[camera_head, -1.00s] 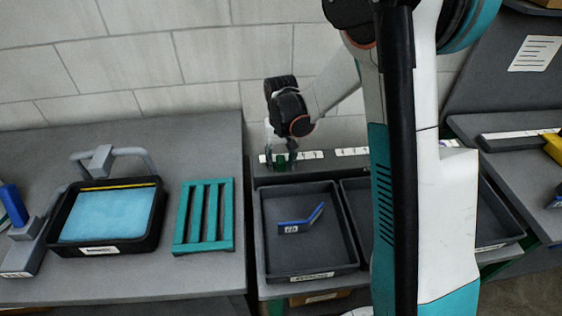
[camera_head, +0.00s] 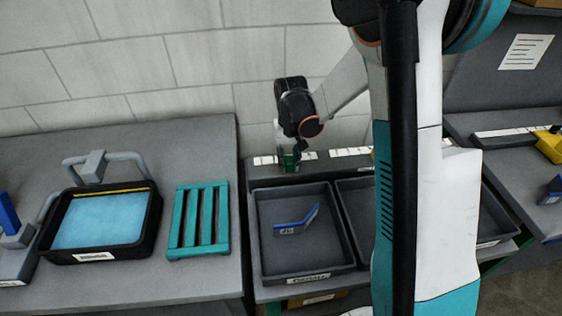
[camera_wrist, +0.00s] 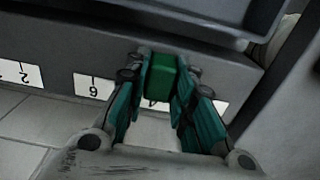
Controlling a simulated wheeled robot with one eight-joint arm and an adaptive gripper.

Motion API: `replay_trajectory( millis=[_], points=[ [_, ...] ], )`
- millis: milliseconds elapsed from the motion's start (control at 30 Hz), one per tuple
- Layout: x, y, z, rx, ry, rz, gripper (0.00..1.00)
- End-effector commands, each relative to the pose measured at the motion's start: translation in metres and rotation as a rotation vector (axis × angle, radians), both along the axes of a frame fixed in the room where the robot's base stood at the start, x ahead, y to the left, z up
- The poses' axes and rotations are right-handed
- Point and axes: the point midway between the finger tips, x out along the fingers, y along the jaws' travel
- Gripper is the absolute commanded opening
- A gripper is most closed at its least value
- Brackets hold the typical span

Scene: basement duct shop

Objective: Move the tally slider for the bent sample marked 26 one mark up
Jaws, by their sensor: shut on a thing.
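A blue bent sample (camera_head: 297,221) lies in the left dark tray (camera_head: 262,255). Its small white tag is too blurred to read surely. Behind the tray runs a grey tally rail (camera_head: 325,164) with white number labels. My gripper (camera_head: 289,159) is over the left part of this rail, shut on a green slider. In the wrist view the green slider (camera_wrist: 159,78) sits between my fingertips (camera_wrist: 161,75), against the rail. Labels that look like 2 (camera_wrist: 22,73) and 6 (camera_wrist: 95,87) show to its left. My fingers partly cover the labels nearest it.
A second tray (camera_head: 350,212) stands to the right, partly behind my arm. A teal slatted rack (camera_head: 199,220) and a black tray with a blue pad (camera_head: 100,222) are on the left bench. A block wall (camera_head: 200,50) is close behind the rail.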

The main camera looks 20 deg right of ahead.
Motion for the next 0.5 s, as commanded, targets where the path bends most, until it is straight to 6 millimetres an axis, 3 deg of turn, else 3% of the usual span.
replay_trajectory(
  millis=[167,200,267,500],
  points=[
    [0.0,0.0012,-0.0002,0.001,0.0,0.0,0.0],
    [0.0,0.0012,-0.0002,0.001,0.0,0.0,0.32],
    [0.0,0.0012,-0.0002,0.001,0.0,0.0,0.43],
    [0.0003,0.0014,-0.0001,0.001,0.0,0.001,0.43]
  ],
)
